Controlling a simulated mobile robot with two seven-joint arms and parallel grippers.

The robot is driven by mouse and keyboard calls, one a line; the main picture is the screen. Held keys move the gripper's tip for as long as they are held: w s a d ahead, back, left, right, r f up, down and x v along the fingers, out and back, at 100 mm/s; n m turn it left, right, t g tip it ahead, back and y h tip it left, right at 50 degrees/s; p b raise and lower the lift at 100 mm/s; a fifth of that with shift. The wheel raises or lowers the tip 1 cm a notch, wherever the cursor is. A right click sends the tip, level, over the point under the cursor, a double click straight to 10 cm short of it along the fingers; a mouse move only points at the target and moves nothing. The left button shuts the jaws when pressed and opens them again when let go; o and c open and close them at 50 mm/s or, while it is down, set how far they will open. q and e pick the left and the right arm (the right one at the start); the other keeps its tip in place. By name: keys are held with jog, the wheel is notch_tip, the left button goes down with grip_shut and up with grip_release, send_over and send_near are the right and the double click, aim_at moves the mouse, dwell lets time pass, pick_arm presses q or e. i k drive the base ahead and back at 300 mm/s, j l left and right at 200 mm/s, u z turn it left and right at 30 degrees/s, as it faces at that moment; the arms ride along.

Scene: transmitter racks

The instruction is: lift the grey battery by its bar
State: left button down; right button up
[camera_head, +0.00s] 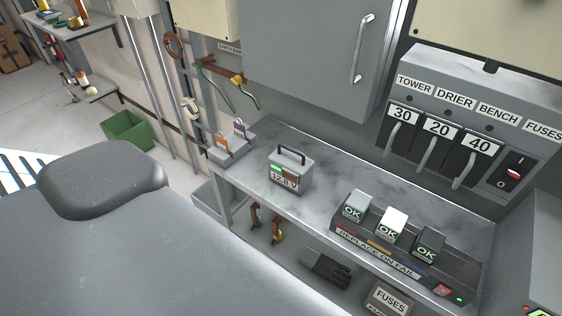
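The grey battery (291,176) is a small grey box standing upright on the grey marbled bench top (330,167). A black bar handle (291,154) arches over its top. Its front shows a lit green patch and a "12.8 V" readout. Nothing touches the bar. Neither of my grippers shows in the head view.
A "REPLACE ON FAIL" tray (375,254) with grey, white and black "OK" blocks stands right of the battery. A grey cabinet (310,50) and a switch panel (480,100) are behind. The bench around the battery is clear.

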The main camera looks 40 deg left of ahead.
aim_at(285, 159)
jog(key=j, duration=1.7)
jog(key=i+z, duration=0.05)
jog(key=i, duration=0.05)
